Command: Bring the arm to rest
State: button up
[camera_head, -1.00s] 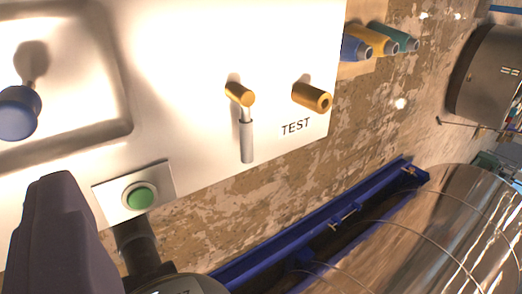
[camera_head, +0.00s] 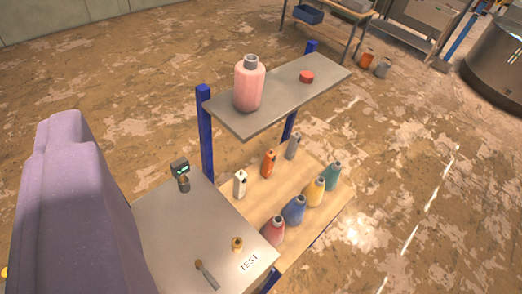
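A large purple block (camera_head: 75,205), which seems to be part of my own arm, fills the left side of the view. No gripper fingers show, so I cannot see what my gripper holds, if anything. The grey metal panel (camera_head: 170,222) marked TEST lies below and right of the block, with a brass fitting (camera_head: 237,244), a lever (camera_head: 207,277) and a small dark device with a green display (camera_head: 180,170).
A raised grey shelf (camera_head: 285,102) on blue posts holds a pink bottle (camera_head: 249,87) and a red cap (camera_head: 306,77). Several small bottles stand on the wooden board (camera_head: 262,197) below. A workbench (camera_head: 335,18) and metal drum (camera_head: 497,65) are farther back. Floor is open at right.

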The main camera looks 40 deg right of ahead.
notch_tip(320, 180, down, 30)
jog(key=b, duration=2.9)
jog(key=shift+w+b, duration=0.15)
jog(key=shift+b, duration=0.2)
